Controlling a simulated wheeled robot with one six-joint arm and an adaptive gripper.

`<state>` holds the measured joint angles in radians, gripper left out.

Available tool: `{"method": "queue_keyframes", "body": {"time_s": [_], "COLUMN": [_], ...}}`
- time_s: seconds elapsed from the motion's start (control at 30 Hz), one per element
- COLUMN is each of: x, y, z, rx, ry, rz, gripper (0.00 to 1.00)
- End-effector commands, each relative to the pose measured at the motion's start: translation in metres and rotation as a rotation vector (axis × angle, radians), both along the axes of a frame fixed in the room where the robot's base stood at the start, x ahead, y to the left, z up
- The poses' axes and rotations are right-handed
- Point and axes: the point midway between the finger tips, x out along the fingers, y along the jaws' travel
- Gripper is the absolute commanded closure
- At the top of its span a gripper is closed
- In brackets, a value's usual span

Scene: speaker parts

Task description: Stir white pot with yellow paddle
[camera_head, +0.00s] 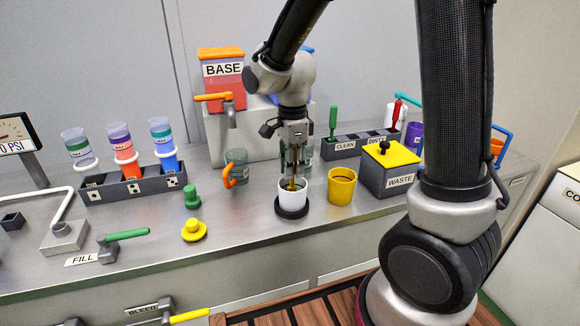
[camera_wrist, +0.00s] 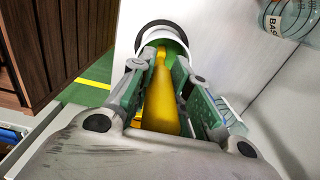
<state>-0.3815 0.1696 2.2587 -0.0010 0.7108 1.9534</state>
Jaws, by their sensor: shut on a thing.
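The white pot (camera_head: 292,198) stands on a round black base on the metal counter, in the middle of the head view. My gripper (camera_head: 293,172) is right above the pot, pointing down. It is shut on the yellow paddle, whose handle (camera_wrist: 161,95) runs between the fingers in the wrist view. The paddle's lower end reaches into the pot opening, and its tip is hidden. In the wrist view the pot's white rim (camera_wrist: 163,27) shows around a dark green inside, beyond the fingertips.
A yellow pot (camera_head: 341,186) stands close to the right, beside the yellow-lidded WASTE box (camera_head: 388,170). A clear mug (camera_head: 237,165) with an orange handle is to the left. Green (camera_head: 191,197) and yellow (camera_head: 194,230) knobs sit further left.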

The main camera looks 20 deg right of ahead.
Motion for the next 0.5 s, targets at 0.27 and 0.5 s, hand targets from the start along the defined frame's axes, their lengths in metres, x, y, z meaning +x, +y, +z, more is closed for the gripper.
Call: {"method": "queue_keyframes", "body": {"time_s": [0.27,0.5], "x": [0.0044,0.005], "y": [-0.0004,-0.0003], "z": [0.0,0.0063], "rx": [0.0,0.0], "ry": [0.0,-0.001], "rz": [0.0,0.0], "gripper": [1.0,1.0]}}
